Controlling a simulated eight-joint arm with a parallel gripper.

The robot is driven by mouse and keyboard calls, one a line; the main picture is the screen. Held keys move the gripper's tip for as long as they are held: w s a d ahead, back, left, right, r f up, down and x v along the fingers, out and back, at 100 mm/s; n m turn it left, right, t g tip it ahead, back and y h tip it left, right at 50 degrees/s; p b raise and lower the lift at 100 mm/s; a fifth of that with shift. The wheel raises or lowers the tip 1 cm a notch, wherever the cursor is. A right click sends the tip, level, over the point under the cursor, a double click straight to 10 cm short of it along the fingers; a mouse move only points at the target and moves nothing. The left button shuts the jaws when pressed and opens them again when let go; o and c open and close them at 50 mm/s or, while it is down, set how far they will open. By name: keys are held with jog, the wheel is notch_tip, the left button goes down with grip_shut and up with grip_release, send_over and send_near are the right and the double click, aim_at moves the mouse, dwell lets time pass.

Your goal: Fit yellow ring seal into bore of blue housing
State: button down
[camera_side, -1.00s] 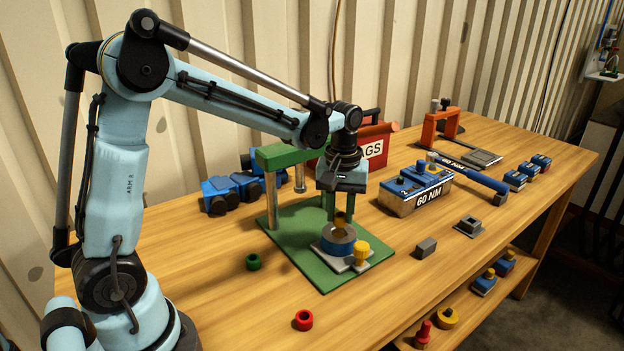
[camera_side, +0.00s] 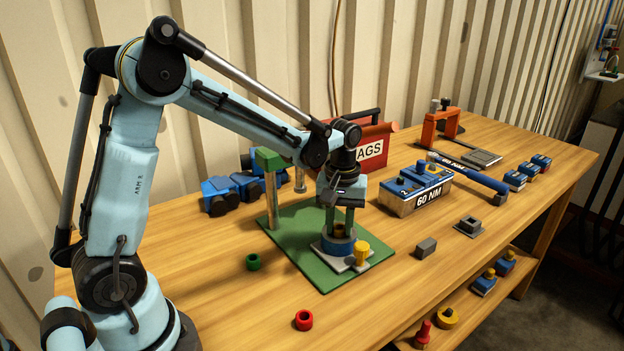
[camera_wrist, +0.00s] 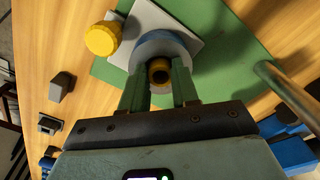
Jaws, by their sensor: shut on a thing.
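The yellow ring seal (camera_wrist: 159,73) is pinched between the green fingertips of my gripper (camera_wrist: 160,85) in the wrist view. The blue housing (camera_side: 338,246) stands on a grey plate on the green fixture base. My gripper (camera_side: 340,228) points down right over the housing, with the ring seal (camera_side: 340,231) at its top. In the wrist view the housing (camera_wrist: 161,37) shows behind the ring seal, which overlaps its near edge. The bore is mostly hidden by the ring seal and fingers. I cannot tell whether the ring seal touches the housing.
A yellow knob (camera_side: 361,251) stands close to the right of the housing. A green ring (camera_side: 253,261) and a red ring (camera_side: 303,320) lie on the bench. A grey block (camera_side: 426,248) lies to the right.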

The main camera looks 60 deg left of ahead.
aim_at(339, 228)
jog(key=c, duration=0.8)
grip_release()
jog(key=shift+c, duration=0.2)
jog(key=shift+r, duration=0.15)
notch_tip(339, 228, up, 13)
jog(key=s+d+f+m+t, duration=0.2)
jog(key=s+m+t, duration=0.1)
jog(key=s, duration=0.3)
jog(key=s+d+f+m+t, duration=0.1)
jog(key=s+f+m+t, duration=0.2)
jog(key=s+m+t, duration=0.1)
jog(key=shift+s+d+m, duration=0.4)
jog(key=shift+s+m, duration=0.5)
jog(key=shift+m, duration=0.1)
